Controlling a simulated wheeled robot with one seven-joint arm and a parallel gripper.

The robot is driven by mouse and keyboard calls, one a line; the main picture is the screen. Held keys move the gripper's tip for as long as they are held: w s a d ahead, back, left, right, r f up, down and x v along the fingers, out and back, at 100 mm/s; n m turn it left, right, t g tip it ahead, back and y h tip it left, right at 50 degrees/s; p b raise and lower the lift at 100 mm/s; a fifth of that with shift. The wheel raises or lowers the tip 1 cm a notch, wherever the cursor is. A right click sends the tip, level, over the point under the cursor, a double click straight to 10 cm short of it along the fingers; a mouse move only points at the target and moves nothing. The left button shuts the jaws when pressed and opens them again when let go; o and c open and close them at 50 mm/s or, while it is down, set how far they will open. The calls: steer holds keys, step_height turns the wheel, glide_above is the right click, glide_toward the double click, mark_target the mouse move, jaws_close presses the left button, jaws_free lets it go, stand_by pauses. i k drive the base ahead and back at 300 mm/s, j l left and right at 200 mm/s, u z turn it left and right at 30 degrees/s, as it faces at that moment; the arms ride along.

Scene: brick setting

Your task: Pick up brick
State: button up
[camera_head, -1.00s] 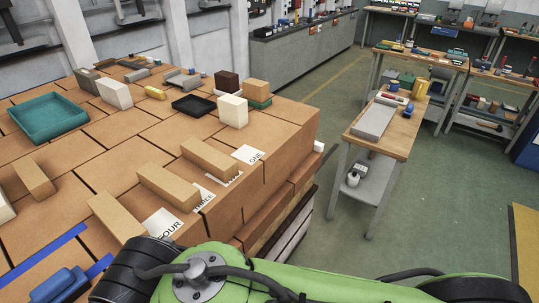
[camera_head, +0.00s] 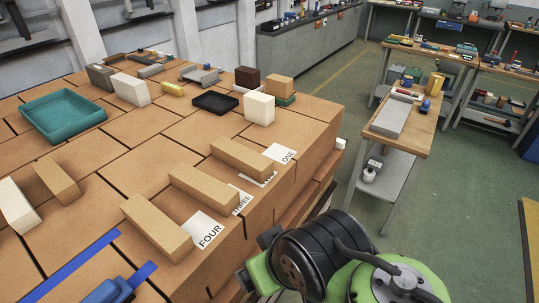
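Three tan bricks lie in a slanting row near the right edge of the brown block surface (camera_head: 120,180). The nearest brick (camera_head: 158,228) lies beside a white card reading FOUR (camera_head: 207,229). The middle brick (camera_head: 205,192) lies beside the card THREE (camera_head: 242,203). The far brick (camera_head: 242,157) lies near the card ONE (camera_head: 281,153) and partly covers another card. Another tan brick (camera_head: 55,183) lies at the left, next to a white brick (camera_head: 17,206). My green and black arm shows at the bottom right, off the block edge. My gripper is not visible.
A teal tray (camera_head: 62,138) stands at the back left. A black tray (camera_head: 215,103), white blocks (camera_head: 259,108) and a dark brown brick (camera_head: 247,78) stand farther back. Blue strips (camera_head: 70,265) mark the front left. A wooden workbench (camera_head: 415,135) stands right, across open floor.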

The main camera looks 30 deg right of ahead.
mark_target(256, 166)
steer(key=i+l+u, duration=0.1)
steer(key=l+u, duration=0.6)
steer(key=u, duration=0.15)
steer(key=l+u, duration=0.85)
steer(key=k+j, duration=0.05)
steer(key=j, duration=0.05)
